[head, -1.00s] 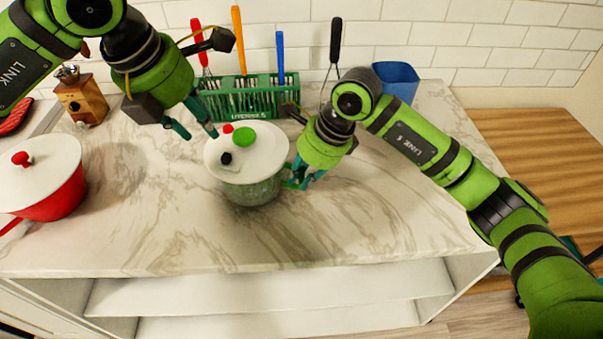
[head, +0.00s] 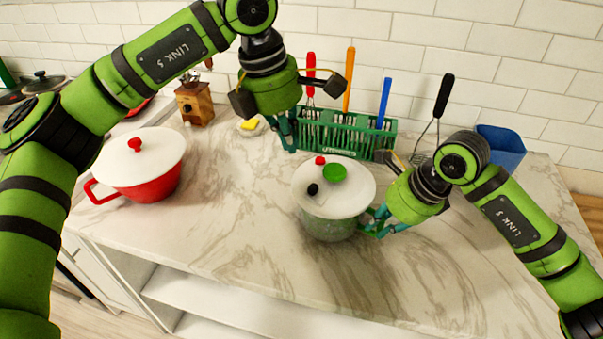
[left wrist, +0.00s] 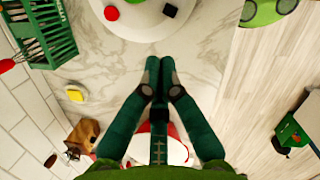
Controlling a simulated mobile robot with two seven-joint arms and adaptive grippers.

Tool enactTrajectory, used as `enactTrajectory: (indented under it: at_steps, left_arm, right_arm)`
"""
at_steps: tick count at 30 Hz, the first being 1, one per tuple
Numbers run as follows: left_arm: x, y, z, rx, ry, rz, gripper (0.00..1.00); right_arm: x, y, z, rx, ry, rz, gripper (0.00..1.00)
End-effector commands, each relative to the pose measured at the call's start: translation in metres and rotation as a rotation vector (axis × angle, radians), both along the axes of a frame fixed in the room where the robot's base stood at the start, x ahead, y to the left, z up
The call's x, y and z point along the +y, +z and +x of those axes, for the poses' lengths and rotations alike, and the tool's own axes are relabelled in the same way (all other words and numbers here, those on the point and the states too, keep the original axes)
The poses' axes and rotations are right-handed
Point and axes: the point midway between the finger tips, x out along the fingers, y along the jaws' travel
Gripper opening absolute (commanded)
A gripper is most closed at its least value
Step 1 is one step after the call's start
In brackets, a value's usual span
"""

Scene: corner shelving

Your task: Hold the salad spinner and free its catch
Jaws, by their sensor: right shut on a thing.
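The salad spinner stands upright on the marble counter, with a white lid (head: 345,203) and a see-through greenish bowl (head: 328,229). The lid carries a green knob (head: 334,173), a red button (head: 320,160) and a black button (head: 313,189). I cannot tell which part is the catch. My right gripper (head: 374,222) is shut on the spinner's right side. My left gripper (head: 289,143) is empty, behind and left of the lid, apart from it. In the left wrist view its fingers (left wrist: 160,65) are together, pointing toward the lid (left wrist: 145,27).
A green utensil rack (head: 335,136) stands behind the spinner, with a blue container (head: 500,146) to its right. A red pot (head: 150,185) and a wooden grinder (head: 195,104) are at the left. A yellow item (head: 249,124) lies near the rack. The counter in front is clear.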

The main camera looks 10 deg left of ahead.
Motion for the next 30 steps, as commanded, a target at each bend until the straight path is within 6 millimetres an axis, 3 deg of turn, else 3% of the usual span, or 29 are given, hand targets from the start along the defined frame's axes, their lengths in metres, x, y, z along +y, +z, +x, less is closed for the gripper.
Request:
enactTrajectory:
  at_steps: [15,21,30]
  left_arm:
    - [0.038,0.008,0.036,0.055,-0.754,-0.001,0.00]
    - [0.044,0.011,0.039,0.045,-0.879,-0.021,0.00]
    - [0.045,0.012,0.040,0.041,-0.901,-0.025,0.00]
  right_arm:
    - [0.000,-0.001,0.000,-0.001,0.000,-0.001,0.00]
    - [0.000,-0.001,0.000,-0.001,0.000,-0.001,0.00]
    - [0.000,-0.001,0.000,-0.001,0.000,-0.001,0.00]
